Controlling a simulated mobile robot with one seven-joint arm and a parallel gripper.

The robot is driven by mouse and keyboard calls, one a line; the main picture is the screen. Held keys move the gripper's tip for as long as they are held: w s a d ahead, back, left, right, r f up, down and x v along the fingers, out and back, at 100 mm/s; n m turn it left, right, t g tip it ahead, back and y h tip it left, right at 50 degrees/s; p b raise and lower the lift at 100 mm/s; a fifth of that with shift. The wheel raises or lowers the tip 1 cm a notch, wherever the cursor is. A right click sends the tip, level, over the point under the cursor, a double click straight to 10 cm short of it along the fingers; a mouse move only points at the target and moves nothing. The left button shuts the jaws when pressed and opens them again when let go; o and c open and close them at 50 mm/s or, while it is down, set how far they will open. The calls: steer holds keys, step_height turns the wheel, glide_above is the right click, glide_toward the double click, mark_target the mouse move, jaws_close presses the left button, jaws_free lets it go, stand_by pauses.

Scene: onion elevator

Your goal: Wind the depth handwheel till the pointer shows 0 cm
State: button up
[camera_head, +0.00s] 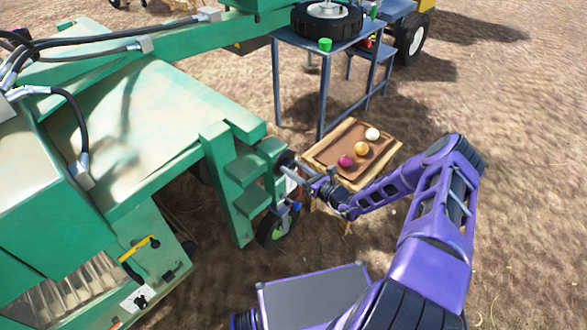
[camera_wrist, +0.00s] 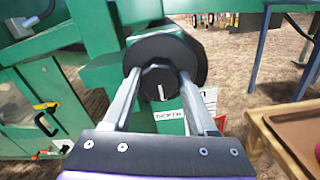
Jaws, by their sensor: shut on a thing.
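The depth handwheel is a dark round wheel (camera_wrist: 190,48) on the green machine, with a black hub (camera_wrist: 161,92) that bears a white mark. My gripper (camera_wrist: 160,80) is shut on the hub, one finger on each side. In the head view the handwheel (camera_head: 286,158) is small and partly hidden, and my gripper (camera_head: 298,178) reaches it from the right. A white "DEPTH" label (camera_wrist: 170,115) sits just below the hub. A red and white plate (camera_wrist: 209,100) shows behind the right finger. I cannot make out a pointer or its reading.
A small wooden table (camera_head: 391,152) with a brown tray of onions stands close behind my forearm. A blue-grey metal table (camera_head: 290,42) stands farther back. A small wheel (camera_head: 271,231) is below the handwheel. Bare soil lies open to the right.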

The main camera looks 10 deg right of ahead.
steer(key=shift+n, duration=0.3)
steer(key=n+p, duration=0.1)
steer(key=n, duration=0.3)
steer(key=n+p, duration=0.1)
steer(key=n, duration=0.4)
steer(key=shift+s+a+n+p, duration=0.1)
steer(key=shift+n+p, duration=0.25)
steer(key=shift+n, duration=0.05)
steer(key=n+p, duration=0.1)
steer(key=n, duration=0.4)
steer(key=shift+a+f, duration=0.1)
steer(key=shift+f+n+p, duration=0.1)
steer(key=shift+n+p, duration=0.75)
steer(key=shift+n, duration=1.35)
steer(key=o, duration=1.4)
steer(key=shift+c, duration=0.2)
